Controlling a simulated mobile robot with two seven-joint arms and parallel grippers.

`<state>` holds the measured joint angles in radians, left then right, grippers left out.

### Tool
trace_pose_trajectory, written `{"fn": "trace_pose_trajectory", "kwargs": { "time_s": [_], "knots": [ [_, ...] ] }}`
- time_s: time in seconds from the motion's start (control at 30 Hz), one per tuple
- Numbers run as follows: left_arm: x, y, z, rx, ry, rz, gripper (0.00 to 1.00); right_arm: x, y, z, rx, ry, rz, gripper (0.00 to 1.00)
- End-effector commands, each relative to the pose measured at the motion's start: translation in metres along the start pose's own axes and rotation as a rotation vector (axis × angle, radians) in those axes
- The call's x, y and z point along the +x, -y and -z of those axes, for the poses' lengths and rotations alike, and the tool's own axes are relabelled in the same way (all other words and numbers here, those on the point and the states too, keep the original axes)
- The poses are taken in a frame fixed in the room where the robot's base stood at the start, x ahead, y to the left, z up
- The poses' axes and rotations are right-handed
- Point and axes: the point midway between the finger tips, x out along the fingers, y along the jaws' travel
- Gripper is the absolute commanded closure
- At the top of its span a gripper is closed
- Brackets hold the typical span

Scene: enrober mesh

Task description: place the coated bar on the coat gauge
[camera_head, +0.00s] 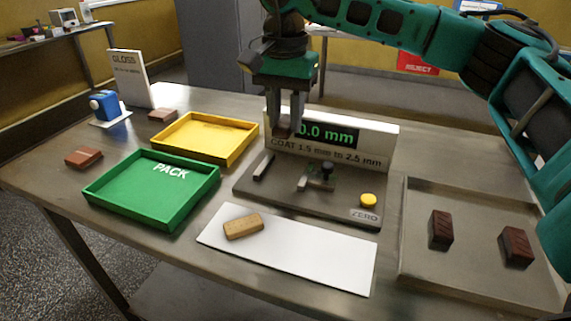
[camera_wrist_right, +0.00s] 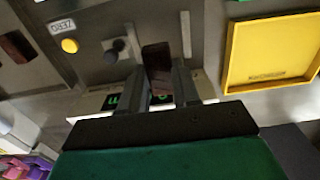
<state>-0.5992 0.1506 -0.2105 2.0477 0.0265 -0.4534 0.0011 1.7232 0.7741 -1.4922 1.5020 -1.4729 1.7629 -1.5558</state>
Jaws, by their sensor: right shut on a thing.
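My right gripper (camera_head: 287,122) points down above the coat gauge and is shut on a dark brown coated bar (camera_wrist_right: 157,60). In the wrist view the bar sticks out past the two fingers, over the gauge. The coat gauge (camera_head: 262,197) is a grey plate with a small post and probe (camera_head: 327,168), a raised strip (camera_head: 263,166) and a yellow ZERO button (camera_head: 368,200). The display panel (camera_head: 385,143) at its back reads 0.0 mm, partly hidden by the gripper. The held bar appears raised above the plate. My left gripper is not in view.
Left of the gauge are a yellow tray (camera_head: 248,152) and a green PACK tray (camera_head: 135,207), both empty. A plain tan bar (camera_head: 243,227) lies on a white sheet (camera_head: 310,263) in front. Two dark bars (camera_head: 441,229) sit in a metal tray (camera_head: 475,275) at right.

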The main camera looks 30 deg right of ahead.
Motion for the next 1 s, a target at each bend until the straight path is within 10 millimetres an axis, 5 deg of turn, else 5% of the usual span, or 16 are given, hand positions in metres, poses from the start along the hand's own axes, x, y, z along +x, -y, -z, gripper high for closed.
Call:
{"fn": "trace_pose_trajectory", "kwargs": {
  "time_s": [0.6, 1.0],
  "knots": [
    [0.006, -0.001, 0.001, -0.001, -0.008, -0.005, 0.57, 0.088, 0.0, 0.0, 0.0, 0.001, -0.001, 0.86],
    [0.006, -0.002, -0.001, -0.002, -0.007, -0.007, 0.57, 0.096, 0.0, 0.0, 0.0, 0.0, 0.001, 0.86]
  ]
}}
